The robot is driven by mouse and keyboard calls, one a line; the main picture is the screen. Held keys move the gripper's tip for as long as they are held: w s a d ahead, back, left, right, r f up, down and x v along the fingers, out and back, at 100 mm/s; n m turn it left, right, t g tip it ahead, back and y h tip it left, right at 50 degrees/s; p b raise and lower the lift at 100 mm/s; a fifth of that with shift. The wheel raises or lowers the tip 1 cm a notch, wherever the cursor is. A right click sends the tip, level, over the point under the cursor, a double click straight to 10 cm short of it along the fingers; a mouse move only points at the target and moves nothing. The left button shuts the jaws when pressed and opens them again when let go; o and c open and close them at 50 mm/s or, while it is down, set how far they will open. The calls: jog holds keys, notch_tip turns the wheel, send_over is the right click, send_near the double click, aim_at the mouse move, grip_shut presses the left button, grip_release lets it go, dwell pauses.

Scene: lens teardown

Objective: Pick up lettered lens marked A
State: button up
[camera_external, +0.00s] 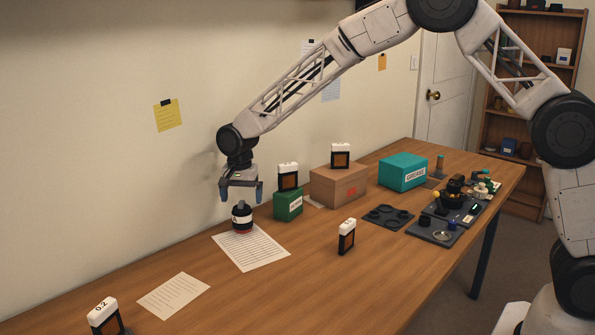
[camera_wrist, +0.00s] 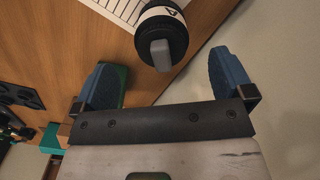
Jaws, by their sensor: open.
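The lettered lens (camera_external: 242,218) is a short black cylinder with a white band and a red lower edge. It stands upright on a lined paper sheet. In the wrist view the lens (camera_wrist: 163,40) shows a letter A on its white band and a grey knob on top. My gripper (camera_external: 241,197) is open and empty, pointing down above the lens. In the wrist view my gripper's blue fingers (camera_wrist: 168,78) are spread wide, with the lens beyond the gap between them and apart from both.
A green box (camera_external: 288,206) with a white-topped block on it stands right of the lens. A cardboard box (camera_external: 337,186), a teal box (camera_external: 403,172) and a dark holed tray (camera_external: 387,217) lie further right. The wall is close behind.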

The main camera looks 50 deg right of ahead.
aim_at(241, 202)
jog(key=shift+a+f, duration=0.1)
jog(key=shift+f, duration=2.5)
jog(key=c, duration=1.4)
jog(key=shift+r, duration=0.15)
jog(key=shift+w+r, duration=0.1)
jog(key=shift+r, duration=0.6)
notch_tip(241, 202, up, 2)
jog(key=shift+r, duration=0.1)
jog(key=s+d, duration=0.1)
jog(key=s, duration=0.4)
jog(key=s+d, duration=0.1)
jog(key=s, duration=0.4)
jog(key=s+d+r, duration=0.1)
jog(key=s+d, duration=0.1)
jog(key=s, duration=0.3)
jog(key=shift+s+r, duration=0.1)
jog(key=shift+s, duration=0.15)
